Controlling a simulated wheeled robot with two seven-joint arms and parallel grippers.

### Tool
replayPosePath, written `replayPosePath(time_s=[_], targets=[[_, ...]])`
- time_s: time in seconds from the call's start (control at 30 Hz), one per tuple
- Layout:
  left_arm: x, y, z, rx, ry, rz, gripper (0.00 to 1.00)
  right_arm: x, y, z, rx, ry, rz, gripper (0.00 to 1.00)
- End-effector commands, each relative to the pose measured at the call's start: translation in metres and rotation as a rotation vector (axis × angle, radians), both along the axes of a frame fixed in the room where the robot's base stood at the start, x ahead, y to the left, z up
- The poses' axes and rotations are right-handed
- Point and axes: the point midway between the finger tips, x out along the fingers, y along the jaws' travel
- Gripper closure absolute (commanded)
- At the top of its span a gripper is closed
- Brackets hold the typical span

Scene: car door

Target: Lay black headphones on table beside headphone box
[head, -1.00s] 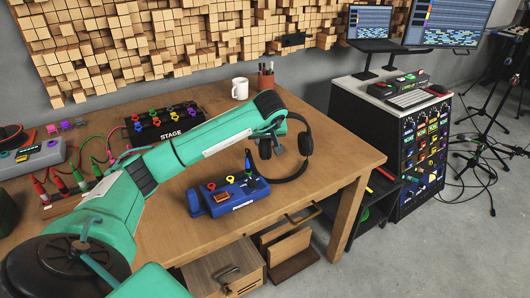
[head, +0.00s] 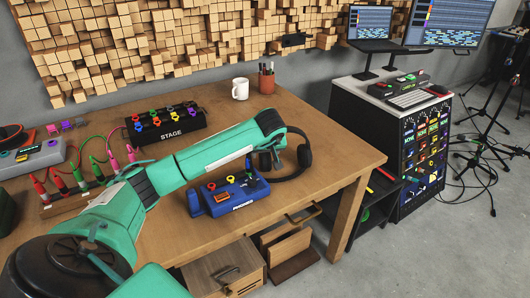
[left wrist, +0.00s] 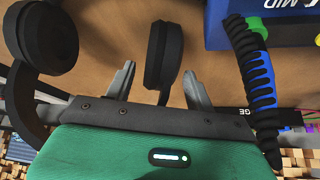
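The black headphones (head: 303,157) lie on the right part of the wooden table (head: 338,150), just right of a blue pedal. My left gripper (head: 273,158) is over them, partly hidden behind its own wrist. In the left wrist view, one ear cup (left wrist: 162,45) stands between the two fingers of the gripper (left wrist: 157,70). The other ear cup (left wrist: 48,38) is at upper left. I cannot make out a headphone box. My right gripper is not in view.
The blue pedal (head: 230,197), with a ribbed blue-black piece (left wrist: 252,85) on it, is close beside the gripper. A black STAGE box (head: 165,122), white mug (head: 240,89) and pen cup (head: 266,80) stand farther back. The table's right front corner is clear.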

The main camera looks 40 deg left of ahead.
Motion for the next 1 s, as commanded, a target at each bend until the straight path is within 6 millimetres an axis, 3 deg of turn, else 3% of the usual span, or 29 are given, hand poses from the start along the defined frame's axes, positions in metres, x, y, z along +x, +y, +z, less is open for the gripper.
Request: replayPosePath(time_s=[0.37,0.8,1.0], targets=[[-0.002,-0.002,0.009,0.001,0.000,-0.001,0.46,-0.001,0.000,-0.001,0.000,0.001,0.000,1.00],[-0.034,-0.034,0.085,0.002,-0.004,-0.002,0.46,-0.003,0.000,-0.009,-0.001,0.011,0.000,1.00],[-0.042,-0.042,0.103,0.001,0.000,-0.001,0.46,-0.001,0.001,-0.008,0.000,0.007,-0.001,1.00]])
